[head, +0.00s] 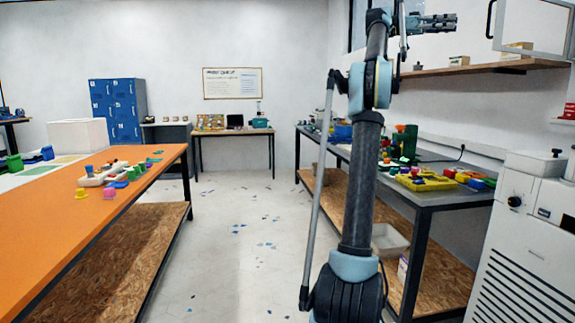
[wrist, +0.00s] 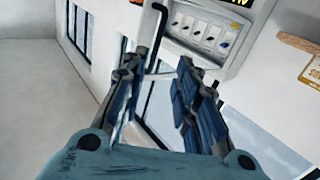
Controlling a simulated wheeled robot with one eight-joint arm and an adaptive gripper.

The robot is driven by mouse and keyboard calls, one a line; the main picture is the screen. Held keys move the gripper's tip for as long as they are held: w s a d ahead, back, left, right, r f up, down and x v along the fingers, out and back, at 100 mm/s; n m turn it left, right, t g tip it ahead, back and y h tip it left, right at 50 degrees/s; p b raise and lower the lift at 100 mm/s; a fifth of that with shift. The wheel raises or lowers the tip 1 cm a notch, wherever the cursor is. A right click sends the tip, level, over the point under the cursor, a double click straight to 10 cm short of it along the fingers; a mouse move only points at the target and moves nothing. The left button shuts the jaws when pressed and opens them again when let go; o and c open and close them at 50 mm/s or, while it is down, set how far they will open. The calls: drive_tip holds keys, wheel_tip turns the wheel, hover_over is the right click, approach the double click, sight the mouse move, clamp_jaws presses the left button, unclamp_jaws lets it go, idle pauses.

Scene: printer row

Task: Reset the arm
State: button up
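My arm stands upright in the right half of the head view, its dark and light-blue links rising from the bottom edge to the top. My gripper (head: 448,22) is at the top, pointing right, high above the right-hand workbench and near the wall shelf. In the wrist view my gripper (wrist: 162,68) shows two dark-blue padded fingers set apart, with nothing between them. Behind the fingers are a white wall, windows and a panel with small coloured items (wrist: 208,35).
An orange-topped table (head: 60,210) with small coloured parts is at left. A grey workbench (head: 455,198) with coloured parts stands right of my arm, beside a white machine (head: 530,245). A wall shelf (head: 480,68) is below my gripper. Open floor (head: 240,240), littered with blue scraps, lies between.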

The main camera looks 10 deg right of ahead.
drive_tip(key=s+a+f+n+t+y, duration=0.4)
drive_tip(key=s+a+f+n, duration=0.4)
drive_tip(key=a+f, duration=0.7)
drive_tip(key=s+a+f+n+t+y, duration=0.4)
drive_tip(key=s+a+f+n, duration=0.5)
drive_tip(key=f, duration=2.5)
drive_tip(key=s+a+f+n+t+y, duration=0.4)
drive_tip(key=s+a+f+n, duration=0.5)
drive_tip(key=a+f, duration=1.3)
wheel_tip(320, 180, down, 3)
drive_tip(key=shift+a+f+n+t+y, duration=0.1)
drive_tip(key=shift+a+n+t+y, duration=0.25)
drive_tip(key=shift+t, duration=0.85)
drive_tip(key=shift+s, duration=0.1)
